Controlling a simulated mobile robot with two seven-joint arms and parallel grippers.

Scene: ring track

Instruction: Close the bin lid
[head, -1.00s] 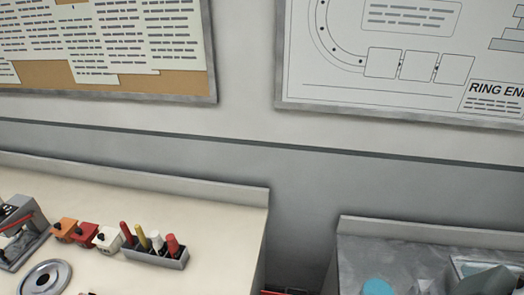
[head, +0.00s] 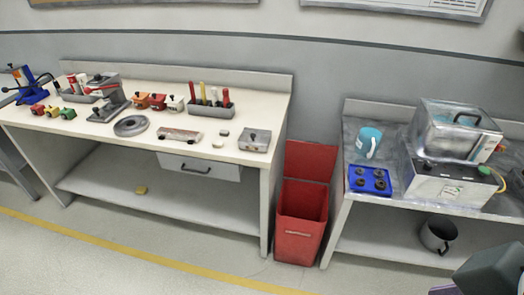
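A red bin (head: 300,223) stands on the floor in the gap between two benches. Its red lid (head: 310,160) is open, standing up at the back against the wall side, and the bin's dark inside shows. At the lower right corner a dark grey and black part shows, probably a piece of my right arm; its fingertips cannot be made out. My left gripper is not in view.
The left bench (head: 110,120) holds small toy cars, a tool rack (head: 211,105) and a drawer. The right bench (head: 350,135) holds a light-blue mug (head: 368,142), a blue tray (head: 385,187) and metal boxes. A pot (head: 438,233) sits on its lower shelf. Floor in front is clear.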

